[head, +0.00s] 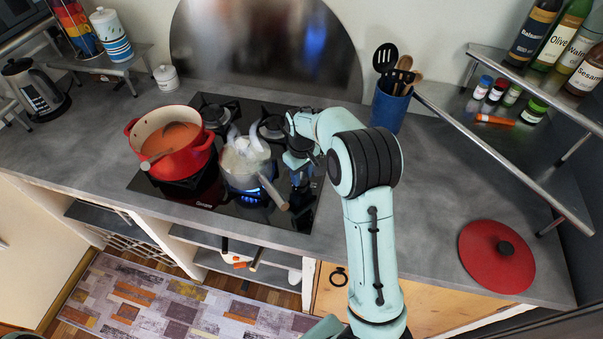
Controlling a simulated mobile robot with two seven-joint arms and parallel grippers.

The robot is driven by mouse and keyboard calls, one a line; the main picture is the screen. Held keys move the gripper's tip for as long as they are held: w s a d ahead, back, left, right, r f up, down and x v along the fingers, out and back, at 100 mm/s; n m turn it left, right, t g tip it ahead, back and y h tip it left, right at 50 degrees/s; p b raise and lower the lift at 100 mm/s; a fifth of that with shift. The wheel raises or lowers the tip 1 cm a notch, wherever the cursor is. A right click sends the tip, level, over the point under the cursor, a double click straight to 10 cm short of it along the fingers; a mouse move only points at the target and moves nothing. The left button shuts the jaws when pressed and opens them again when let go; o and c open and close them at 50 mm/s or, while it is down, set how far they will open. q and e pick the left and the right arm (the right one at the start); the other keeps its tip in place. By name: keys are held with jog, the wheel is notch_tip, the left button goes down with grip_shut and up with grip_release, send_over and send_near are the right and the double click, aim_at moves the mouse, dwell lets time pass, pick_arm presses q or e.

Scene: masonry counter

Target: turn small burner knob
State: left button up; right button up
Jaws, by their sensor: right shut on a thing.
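The black gas hob (222,215) is set into the grey counter. My right gripper (299,184) points down at the right part of the hob, just right of a small steaming pot (245,164). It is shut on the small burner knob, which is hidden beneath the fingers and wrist. A blue flame (252,196) burns under the small pot. My left gripper is out of view.
A red pot (172,143) with a wooden spoon stands left on the hob. The small pot's handle (273,193) sticks out toward the front right, close to my right gripper. A blue utensil holder (390,106) stands behind right. A red lid (496,257) lies on the right counter.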

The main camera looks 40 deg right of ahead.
jog(key=m, duration=0.4)
jog(key=shift+m, duration=0.3)
jog(key=m, duration=0.5)
jog(key=shift+m, duration=0.3)
jog(key=m, duration=0.5)
jog(key=shift+m, duration=2.4)
jog(key=o, duration=0.8)
jog(key=shift+c, duration=0.2)
jog(key=shift+r, duration=0.1)
